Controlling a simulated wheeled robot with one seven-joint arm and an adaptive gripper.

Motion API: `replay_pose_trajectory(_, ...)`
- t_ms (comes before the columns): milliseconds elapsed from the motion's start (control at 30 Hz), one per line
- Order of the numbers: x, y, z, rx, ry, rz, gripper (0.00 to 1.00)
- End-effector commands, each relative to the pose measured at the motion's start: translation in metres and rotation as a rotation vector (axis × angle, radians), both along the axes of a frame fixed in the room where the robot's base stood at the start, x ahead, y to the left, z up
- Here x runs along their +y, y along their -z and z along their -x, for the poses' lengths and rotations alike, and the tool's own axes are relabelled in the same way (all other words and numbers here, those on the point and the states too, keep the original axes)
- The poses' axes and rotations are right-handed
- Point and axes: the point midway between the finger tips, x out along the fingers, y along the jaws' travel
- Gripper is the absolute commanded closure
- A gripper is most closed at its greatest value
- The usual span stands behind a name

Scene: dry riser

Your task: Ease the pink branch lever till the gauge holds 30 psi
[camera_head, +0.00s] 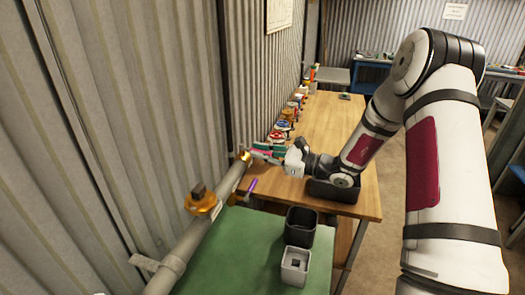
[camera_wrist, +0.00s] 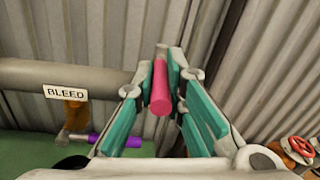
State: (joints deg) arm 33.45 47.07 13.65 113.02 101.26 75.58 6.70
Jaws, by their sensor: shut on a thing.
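The pink branch lever (camera_wrist: 160,88) shows in the wrist view between the two fingers of my gripper (camera_wrist: 161,75). My gripper is shut on the lever, with a finger against each side of it. In the head view my gripper (camera_head: 268,151) reaches left to the pipe (camera_head: 190,242), beside a brass fitting (camera_head: 244,157). The lever is mostly hidden by the fingers there. No gauge reading can be made out in either view.
Another brass fitting (camera_head: 203,202) sits nearer on the pipe. A dark bin (camera_head: 301,226) and pale box (camera_head: 295,263) stand on the green surface (camera_head: 232,255). Several valves line the wooden bench (camera_head: 345,125) by the wall.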

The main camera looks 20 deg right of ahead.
Motion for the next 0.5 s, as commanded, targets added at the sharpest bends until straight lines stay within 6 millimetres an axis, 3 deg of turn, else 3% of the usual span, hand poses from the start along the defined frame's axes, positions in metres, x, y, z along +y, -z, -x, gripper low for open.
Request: replay_pose_trajectory(500, 0.013, 0.0, 0.016, 0.006, 0.344, 0.001, 1.0)
